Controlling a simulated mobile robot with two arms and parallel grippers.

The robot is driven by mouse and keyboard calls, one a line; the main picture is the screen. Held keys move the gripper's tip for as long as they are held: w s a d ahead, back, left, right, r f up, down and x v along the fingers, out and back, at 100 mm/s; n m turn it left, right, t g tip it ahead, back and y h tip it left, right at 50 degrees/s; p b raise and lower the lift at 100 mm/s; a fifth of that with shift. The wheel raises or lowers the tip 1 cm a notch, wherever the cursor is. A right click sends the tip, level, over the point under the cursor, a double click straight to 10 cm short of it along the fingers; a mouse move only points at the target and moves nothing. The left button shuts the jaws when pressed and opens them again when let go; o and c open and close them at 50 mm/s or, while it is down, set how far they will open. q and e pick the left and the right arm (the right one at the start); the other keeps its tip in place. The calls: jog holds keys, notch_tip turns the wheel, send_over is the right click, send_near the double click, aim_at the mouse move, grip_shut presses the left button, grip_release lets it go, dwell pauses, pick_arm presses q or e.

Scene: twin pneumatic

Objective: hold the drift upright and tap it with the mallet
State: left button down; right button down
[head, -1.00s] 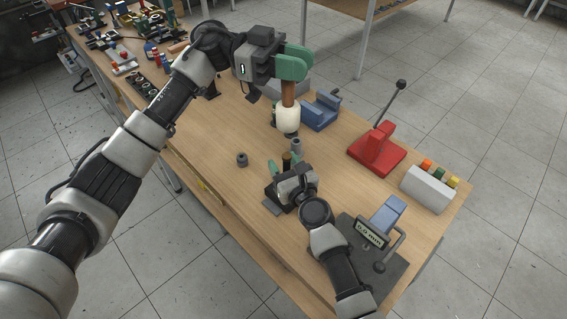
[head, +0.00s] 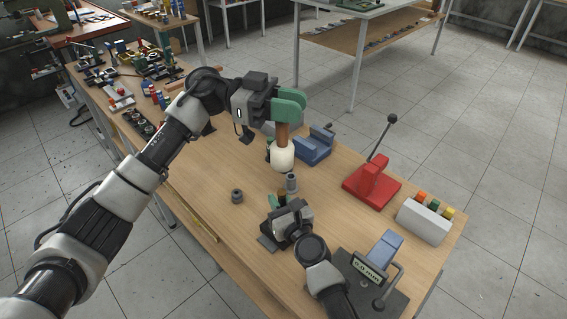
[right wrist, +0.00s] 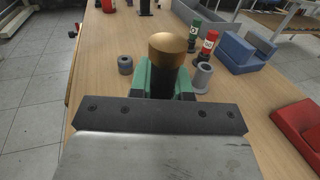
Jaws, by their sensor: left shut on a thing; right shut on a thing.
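My left gripper (head: 288,106) has green fingers and is shut on the wooden handle of the mallet (head: 281,155). The mallet hangs with its pale head at the bottom, in the air, above and beyond my right gripper in the head view. My right gripper (head: 280,203) is low over the bench and shut on the drift. In the right wrist view the drift (right wrist: 167,46) shows a round brass top and a dark body, standing about upright between the green fingers (right wrist: 163,80). Its lower end is hidden. The mallet is not in the right wrist view.
A grey hollow sleeve (right wrist: 203,76) stands close right of the drift. A dark grey ring (head: 237,196) lies to the left. A blue block (head: 313,148), a red lever press (head: 371,187) and a white button box (head: 424,220) stand to the right.

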aim_at(276, 143)
pick_arm(q)
jog(key=f+n+t, duration=0.2)
jog(key=t, duration=0.1)
jog(key=f+n+t, duration=0.1)
jog(key=t, duration=0.1)
jog(key=shift+w+f+n+h, duration=0.15)
jog(key=shift+w+n+h, duration=0.15)
jog(key=t, duration=0.1)
jog(key=f+n+t, duration=0.1)
jog(key=t, duration=0.1)
jog(key=shift+a+n, duration=0.1)
jog(key=shift+n, duration=0.2)
jog(key=shift+f, duration=1.55)
jog(key=shift+f, duration=0.65)
jog(key=shift+r, duration=0.1)
jog(key=shift+r, duration=1.45)
jog(key=shift+f, duration=0.1)
jog(key=shift+f, duration=0.8)
jog(key=shift+f, duration=0.55)
